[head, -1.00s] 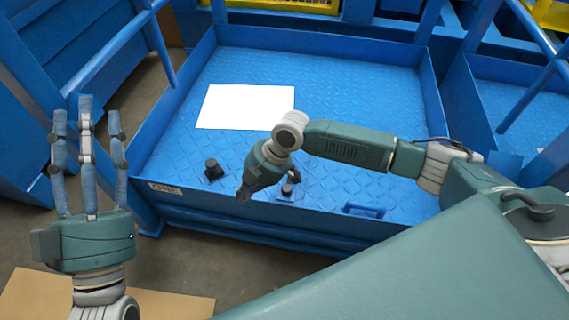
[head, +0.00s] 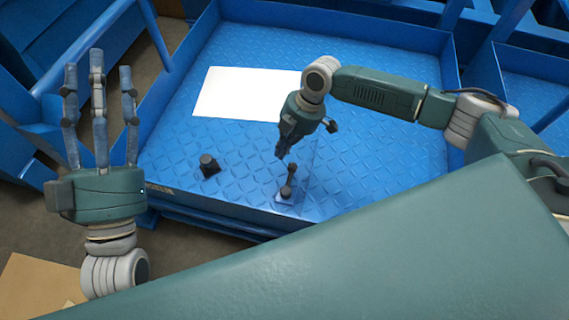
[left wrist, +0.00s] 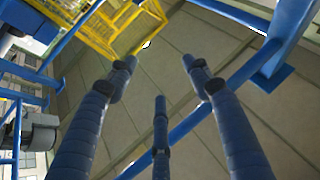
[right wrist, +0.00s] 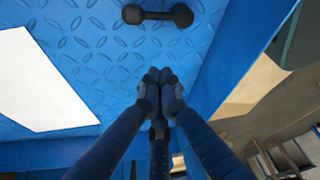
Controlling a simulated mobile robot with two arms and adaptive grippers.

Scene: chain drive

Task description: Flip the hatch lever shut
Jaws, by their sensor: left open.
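The dark lever (head: 288,184) stands on a small plate near the front edge of the blue deck. Its knob points up and away in the head view. In the right wrist view a dark bar with a knob at each end (right wrist: 157,15), seemingly this lever, lies beyond my fingertips. My right gripper (head: 282,152) is just above and behind the lever's knob, with a gap visible. Its fingers are drawn together in the right wrist view (right wrist: 160,85), with nothing between them. My left gripper (head: 98,75) is open and empty, fingers up, at the left.
A black knob (head: 208,164) stands on the deck left of the lever. A white sheet (head: 245,93) lies flat behind it. Blue raised walls (head: 170,85) edge the deck. Part of my own body covers the lower right. The deck's middle right is clear.

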